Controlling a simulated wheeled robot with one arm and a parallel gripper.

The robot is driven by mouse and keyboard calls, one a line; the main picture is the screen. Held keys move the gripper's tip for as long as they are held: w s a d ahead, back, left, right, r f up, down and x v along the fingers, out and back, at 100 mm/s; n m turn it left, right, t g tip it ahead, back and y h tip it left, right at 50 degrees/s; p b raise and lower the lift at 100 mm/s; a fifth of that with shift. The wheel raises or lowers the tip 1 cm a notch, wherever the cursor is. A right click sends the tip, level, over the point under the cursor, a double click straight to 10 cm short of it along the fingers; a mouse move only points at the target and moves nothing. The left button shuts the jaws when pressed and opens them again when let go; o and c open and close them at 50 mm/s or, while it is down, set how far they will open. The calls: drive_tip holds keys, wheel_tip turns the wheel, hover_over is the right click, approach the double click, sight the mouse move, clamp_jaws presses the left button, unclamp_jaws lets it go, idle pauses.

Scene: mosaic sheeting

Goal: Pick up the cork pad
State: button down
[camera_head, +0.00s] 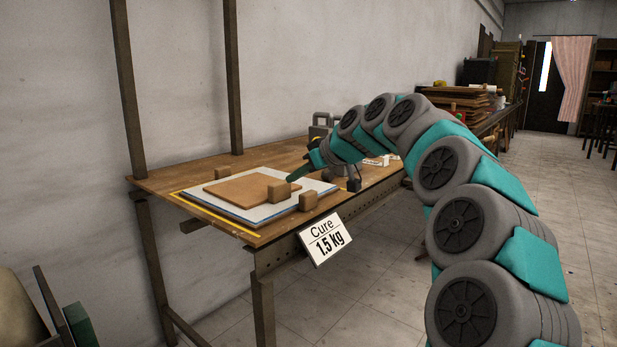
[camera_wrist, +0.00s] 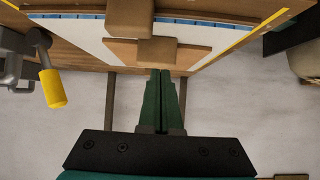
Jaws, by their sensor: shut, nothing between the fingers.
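A flat tan-brown square, which looks like the cork pad (camera_head: 232,190), lies on a white sheet (camera_head: 263,211) on the workbench. A brown block (camera_head: 279,191) stands at the pad's right side and hides part of it. In the wrist view the pad (camera_wrist: 190,52) is partly hidden behind two brown blocks. My gripper (camera_head: 291,178) has green fingers pressed together, with nothing between them. Its tips are close to the brown block at the pad's side; I cannot tell if they touch. In the wrist view the shut fingers (camera_wrist: 165,75) point at the nearer block (camera_wrist: 158,51).
Another brown block (camera_head: 308,201) sits at the bench's front edge, and one (camera_head: 237,174) stands behind the pad. A "Cure 1.5 kg" sign (camera_head: 326,239) hangs at the front. Yellow tape borders the sheet. A yellow-handled clamp (camera_wrist: 52,88) shows left in the wrist view.

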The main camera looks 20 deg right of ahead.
drive_tip(key=w+a, duration=0.2)
drive_tip(key=w, duration=0.2)
drive_tip(key=shift+w+a+p, duration=0.25)
drive_tip(key=shift+a+p, duration=0.05)
drive_tip(key=shift+a, duration=0.1)
drive_tip(key=shift+f+b, duration=0.4)
drive_tip(key=shift+f, duration=0.4)
drive_tip(key=shift+f, duration=0.1)
